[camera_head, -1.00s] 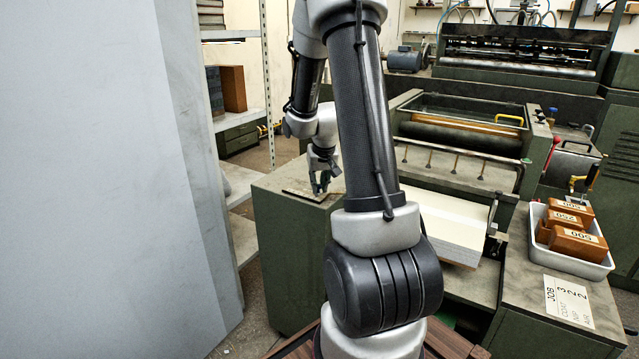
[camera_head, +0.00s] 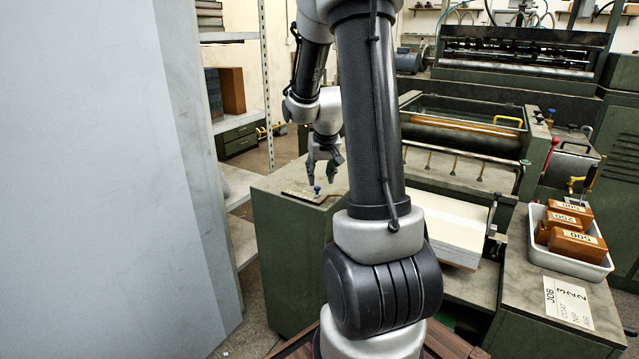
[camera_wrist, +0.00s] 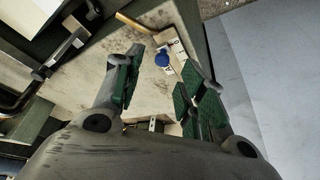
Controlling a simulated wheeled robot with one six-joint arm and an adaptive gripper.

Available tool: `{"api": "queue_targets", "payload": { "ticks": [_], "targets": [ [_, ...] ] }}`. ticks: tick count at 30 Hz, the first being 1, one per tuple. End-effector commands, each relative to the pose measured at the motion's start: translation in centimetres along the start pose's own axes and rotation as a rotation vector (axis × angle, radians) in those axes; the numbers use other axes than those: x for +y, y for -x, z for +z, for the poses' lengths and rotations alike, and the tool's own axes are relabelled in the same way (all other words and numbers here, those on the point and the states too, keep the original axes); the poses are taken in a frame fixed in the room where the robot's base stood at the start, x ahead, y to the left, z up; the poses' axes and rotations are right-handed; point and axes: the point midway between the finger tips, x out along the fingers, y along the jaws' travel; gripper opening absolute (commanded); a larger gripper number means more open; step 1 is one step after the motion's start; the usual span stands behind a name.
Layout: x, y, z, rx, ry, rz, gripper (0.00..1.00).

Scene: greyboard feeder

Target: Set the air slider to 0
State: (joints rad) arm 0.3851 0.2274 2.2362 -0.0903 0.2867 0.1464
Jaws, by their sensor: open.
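The air slider's blue knob (camera_head: 317,190) stands on a small pale scale plate (camera_head: 298,194) on top of the green cabinet at the middle left. In the wrist view the blue knob (camera_wrist: 162,60) appears between my fingertips, beside the plate's printed marks (camera_wrist: 178,52). The marks are too small to read, so I cannot tell the knob's setting. My gripper (camera_head: 321,179) is open and empty, pointing down just above the knob and apart from it. Its two green-padded fingers also show in the wrist view.
A brass-coloured rod (camera_wrist: 136,23) lies near the plate. A white stack of board (camera_head: 452,228) is right of the cabinet. A white tray (camera_head: 570,262) of brown blocks and a job card (camera_head: 568,301) are at the right. A grey panel (camera_head: 100,180) fills the left.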

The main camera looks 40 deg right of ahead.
Motion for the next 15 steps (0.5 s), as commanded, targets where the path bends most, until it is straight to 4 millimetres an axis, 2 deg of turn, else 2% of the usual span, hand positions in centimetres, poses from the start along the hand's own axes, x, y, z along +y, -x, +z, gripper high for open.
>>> {"api": "queue_targets", "payload": {
  "ticks": [3,7,11,15],
  "targets": [
    [0.0,2.9,-0.1,0.005,-0.002,-0.001,0.40],
    [0.0,5.2,-0.1,0.003,-0.001,0.000,0.40],
    [0.0,6.6,0.0,0.001,-0.001,0.000,0.40],
    [0.0,7.1,0.1,-0.002,-0.001,0.000,0.40]
  ]
}}
